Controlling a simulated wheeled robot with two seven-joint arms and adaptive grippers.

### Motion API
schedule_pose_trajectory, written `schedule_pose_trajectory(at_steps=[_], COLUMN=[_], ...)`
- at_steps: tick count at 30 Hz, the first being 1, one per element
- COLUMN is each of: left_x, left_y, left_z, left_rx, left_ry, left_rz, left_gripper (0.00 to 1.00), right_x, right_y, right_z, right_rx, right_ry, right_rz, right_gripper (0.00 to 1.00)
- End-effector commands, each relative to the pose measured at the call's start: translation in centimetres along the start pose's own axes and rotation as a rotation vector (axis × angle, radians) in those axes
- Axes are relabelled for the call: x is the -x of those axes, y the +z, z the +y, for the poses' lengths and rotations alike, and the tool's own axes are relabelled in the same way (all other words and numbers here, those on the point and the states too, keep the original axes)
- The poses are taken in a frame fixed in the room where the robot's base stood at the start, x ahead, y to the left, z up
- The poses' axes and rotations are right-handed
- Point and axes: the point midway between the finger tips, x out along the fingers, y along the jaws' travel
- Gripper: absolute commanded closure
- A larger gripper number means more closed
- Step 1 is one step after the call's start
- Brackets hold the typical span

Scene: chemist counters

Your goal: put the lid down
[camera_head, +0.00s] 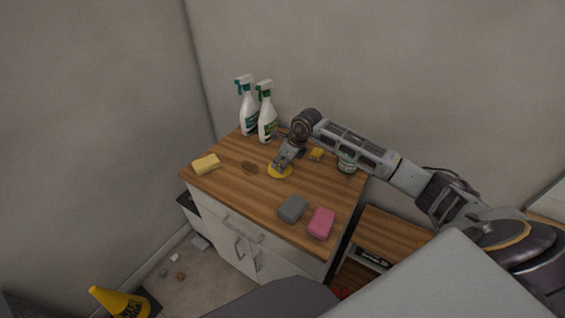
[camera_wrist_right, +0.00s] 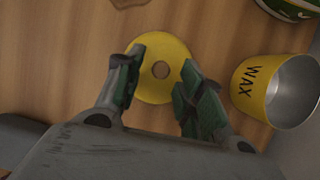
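The lid (camera_wrist_right: 160,92) is a flat yellow disc with a small brownish round spot at its centre. In the head view the lid (camera_head: 280,171) is on or just above the wooden counter, under my right gripper (camera_head: 282,164). In the wrist view my right gripper (camera_wrist_right: 160,75) has its fingers apart, their tips over opposite sides of the lid; part of its rim is hidden. I see no clear grip. My left gripper is not in view.
Two spray bottles (camera_head: 267,115) stand at the back. A yellow sponge (camera_head: 205,164) lies left; grey (camera_head: 292,208) and pink (camera_head: 321,222) blocks lie near the front. A green-and-white container (camera_head: 346,163) is partly behind my arm. The middle front of the counter (camera_head: 240,195) is clear.

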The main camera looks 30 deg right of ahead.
Motion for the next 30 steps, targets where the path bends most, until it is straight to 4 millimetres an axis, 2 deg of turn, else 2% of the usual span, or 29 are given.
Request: schedule_pose_trajectory(at_steps=[10, 14, 20, 30], left_x=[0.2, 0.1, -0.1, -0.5], left_y=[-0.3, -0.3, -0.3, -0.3], left_z=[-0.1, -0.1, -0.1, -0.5], left_rx=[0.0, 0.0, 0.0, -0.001], left_ry=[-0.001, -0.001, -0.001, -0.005], left_rz=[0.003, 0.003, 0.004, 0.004], left_gripper=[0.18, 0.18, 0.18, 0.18], right_x=[0.2, 1.1, 3.4, 8.4], right_y=[0.1, 0.1, 0.1, 0.1], right_z=[0.0, -0.1, -0.1, -0.1], right_rx=[0.0, 0.0, 0.001, 0.001], right_ry=[0.0, -0.001, -0.002, -0.003], right_rz=[0.0, -0.002, -0.001, -0.001], right_gripper=[0.62, 0.62, 0.62, 0.62])
